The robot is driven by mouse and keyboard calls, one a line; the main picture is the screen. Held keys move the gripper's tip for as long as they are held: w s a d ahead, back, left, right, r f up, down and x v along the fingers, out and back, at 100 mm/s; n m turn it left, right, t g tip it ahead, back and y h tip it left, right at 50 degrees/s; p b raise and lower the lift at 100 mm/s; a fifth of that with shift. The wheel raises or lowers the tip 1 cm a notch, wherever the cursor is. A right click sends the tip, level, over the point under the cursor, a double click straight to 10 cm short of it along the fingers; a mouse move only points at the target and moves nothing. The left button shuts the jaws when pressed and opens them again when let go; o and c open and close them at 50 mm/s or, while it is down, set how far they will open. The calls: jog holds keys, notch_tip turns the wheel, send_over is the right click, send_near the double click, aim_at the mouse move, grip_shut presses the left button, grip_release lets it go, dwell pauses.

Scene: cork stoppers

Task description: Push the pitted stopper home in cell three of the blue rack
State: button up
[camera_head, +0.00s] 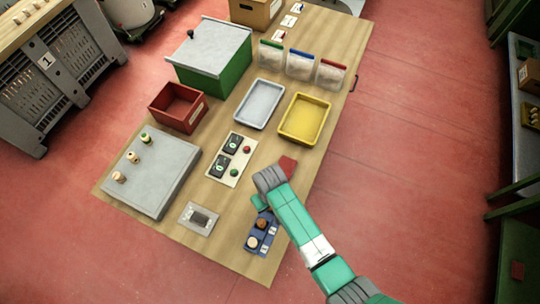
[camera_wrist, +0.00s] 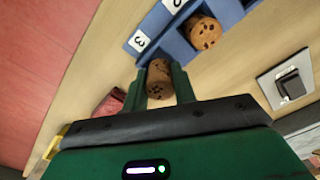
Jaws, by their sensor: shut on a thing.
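The blue rack (camera_head: 249,250) stands near the table's front edge in the head view. In the wrist view the rack (camera_wrist: 181,45) shows at the top, with a label "3" (camera_wrist: 138,41) by its end cell. My gripper (camera_wrist: 162,84) is shut on a brown pitted stopper (camera_wrist: 158,70), close by the end cell marked three. I cannot tell whether the stopper's end is inside the cell or above it. Another speckled stopper (camera_wrist: 204,32) sits in the neighbouring cell. In the head view my gripper (camera_head: 262,204) is at the rack's far end and hides the held stopper.
A paler stopper (camera_head: 252,242) sits in the rack's near part. A grey board (camera_head: 160,182) at left carries 3 stoppers. A switch panel (camera_head: 225,177), a grey plate (camera_head: 187,216) and a red item (camera_head: 288,164) lie around. Yellow (camera_head: 304,139) and grey trays (camera_head: 240,118) stand farther back.

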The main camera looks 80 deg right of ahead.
jog(key=shift+f+b, duration=0.4)
jog(key=shift+f, duration=0.35)
dwell(0.8)
jog(key=shift+f, duration=0.25)
